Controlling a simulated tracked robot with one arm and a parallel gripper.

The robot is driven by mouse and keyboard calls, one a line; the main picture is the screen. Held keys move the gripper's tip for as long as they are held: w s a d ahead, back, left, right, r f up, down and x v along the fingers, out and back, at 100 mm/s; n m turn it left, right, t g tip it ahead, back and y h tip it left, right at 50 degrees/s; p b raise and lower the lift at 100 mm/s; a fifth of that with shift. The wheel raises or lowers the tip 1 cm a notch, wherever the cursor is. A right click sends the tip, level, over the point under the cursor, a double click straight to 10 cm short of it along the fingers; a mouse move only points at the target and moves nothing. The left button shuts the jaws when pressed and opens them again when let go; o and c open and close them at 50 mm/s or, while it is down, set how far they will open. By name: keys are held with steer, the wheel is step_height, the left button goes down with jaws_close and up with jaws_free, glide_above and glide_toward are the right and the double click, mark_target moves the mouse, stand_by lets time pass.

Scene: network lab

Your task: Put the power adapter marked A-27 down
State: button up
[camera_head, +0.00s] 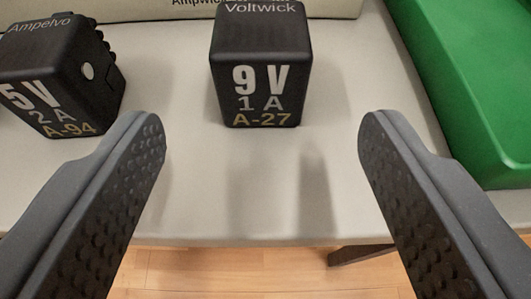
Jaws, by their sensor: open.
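The power adapter marked A-27 (262,68) is a black block with "Voltwick" on top and "9 V 1 A A-27" on its front face. It stands upright on the pale table (190,190), at the top middle of the view. My gripper (262,135) is open, with one dark, dimpled finger on each side of the view. Nothing is between the fingers. The adapter stands beyond the fingertips, roughly centred between them and apart from both.
Another black adapter (62,75), marked A-94, stands to the left, close to the left fingertip in the picture. A green tray (490,130) lies at the right. A pale box (200,8) marked "Ampwick" is behind. The table's front edge and wooden floor (200,270) show below.

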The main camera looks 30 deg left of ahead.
steer(key=shift+p+v, duration=0.3)
steer(key=shift+v, duration=1.3)
steer(key=w+d+r+m+t+h, duration=0.1)
steer(key=w+d+r, duration=0.2)
steer(key=d+r, duration=0.35)
steer(key=w+d+r+m+t+h, duration=0.1)
steer(key=w+d+r, duration=0.15)
steer(key=r, duration=0.75)
steer(key=w+d+r+m+t+h, duration=0.1)
steer(key=w+d+r, duration=0.1)
steer(key=d+r, duration=0.45)
steer(key=s+d+r+m+h, duration=0.1)
steer(key=s+d+r, duration=0.3)
steer(key=r, duration=0.5)
steer(key=s+d+r+m+h, duration=0.1)
steer(key=s+d+r, duration=0.3)
steer(key=d+r, duration=0.3)
steer(key=s+d+r+m+t+h, duration=0.1)
steer(key=s+d+r, duration=0.4)
steer(key=r, duration=0.6)
steer(key=shift+d+h, duration=0.5)
steer(key=shift+d, duration=0.05)
